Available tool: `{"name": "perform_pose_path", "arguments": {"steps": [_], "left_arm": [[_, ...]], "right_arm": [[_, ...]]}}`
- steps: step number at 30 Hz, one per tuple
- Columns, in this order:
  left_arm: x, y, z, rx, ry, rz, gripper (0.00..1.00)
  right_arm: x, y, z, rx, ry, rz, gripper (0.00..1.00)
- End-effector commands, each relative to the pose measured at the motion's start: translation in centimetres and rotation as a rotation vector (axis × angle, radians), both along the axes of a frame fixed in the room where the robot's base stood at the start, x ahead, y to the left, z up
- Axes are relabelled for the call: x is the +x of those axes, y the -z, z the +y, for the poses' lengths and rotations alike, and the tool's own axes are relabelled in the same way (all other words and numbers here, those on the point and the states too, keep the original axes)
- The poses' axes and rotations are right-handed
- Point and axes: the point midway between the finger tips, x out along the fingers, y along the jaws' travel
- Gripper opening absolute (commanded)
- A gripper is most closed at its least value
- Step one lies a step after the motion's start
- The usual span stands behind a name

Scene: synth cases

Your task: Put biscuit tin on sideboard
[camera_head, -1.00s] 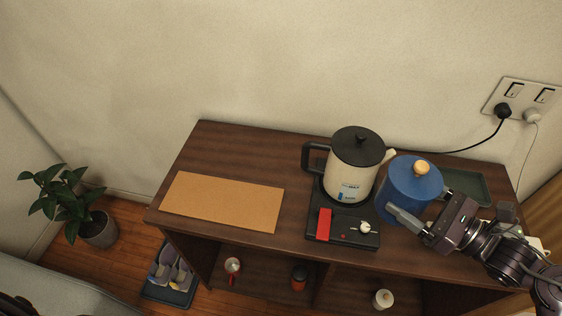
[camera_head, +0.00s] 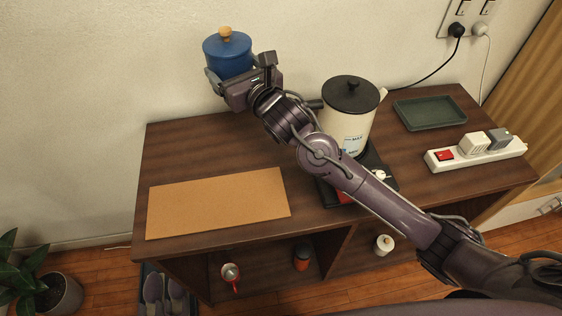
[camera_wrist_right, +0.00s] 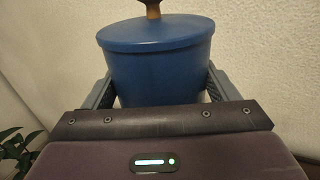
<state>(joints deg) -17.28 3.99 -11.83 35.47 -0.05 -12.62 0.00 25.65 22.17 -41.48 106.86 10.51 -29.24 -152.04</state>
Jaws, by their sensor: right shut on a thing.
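The biscuit tin is a blue round tin (camera_head: 229,56) with a wooden knob on its lid. My right gripper (camera_head: 230,78) is shut on it and holds it upright, seemingly above the back left part of the sideboard, near the wall. In the right wrist view the blue tin (camera_wrist_right: 158,65) sits between the two fingers (camera_wrist_right: 160,90), and its lower edge is hidden by the gripper body. The sideboard (camera_head: 185,150) has a dark wooden top. My left gripper is not in view.
A cork mat (camera_head: 218,203) lies empty on the sideboard's front left. A cream kettle (camera_head: 346,122) stands on a black base, partly behind my right arm. A green tray (camera_head: 429,113) and a power strip (camera_head: 476,152) are on the right. Cups and jars stand on the shelf below.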

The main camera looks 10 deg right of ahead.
Motion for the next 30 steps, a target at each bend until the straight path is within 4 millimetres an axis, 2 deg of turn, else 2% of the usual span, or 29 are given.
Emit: {"name": "perform_pose_path", "arguments": {"steps": [5,18,21,30], "left_arm": [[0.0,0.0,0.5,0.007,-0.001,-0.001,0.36],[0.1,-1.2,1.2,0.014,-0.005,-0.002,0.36],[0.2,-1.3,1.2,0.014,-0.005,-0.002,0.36],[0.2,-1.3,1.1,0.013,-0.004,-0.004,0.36]], "right_arm": [[0.1,1.5,0.4,0.004,0.017,0.002,0.47],[0.1,12.7,0.4,0.004,0.018,0.002,0.47],[0.1,14.6,0.4,0.004,0.017,0.000,0.47],[0.1,17.6,0.4,0.003,0.017,-0.002,0.47]]}}
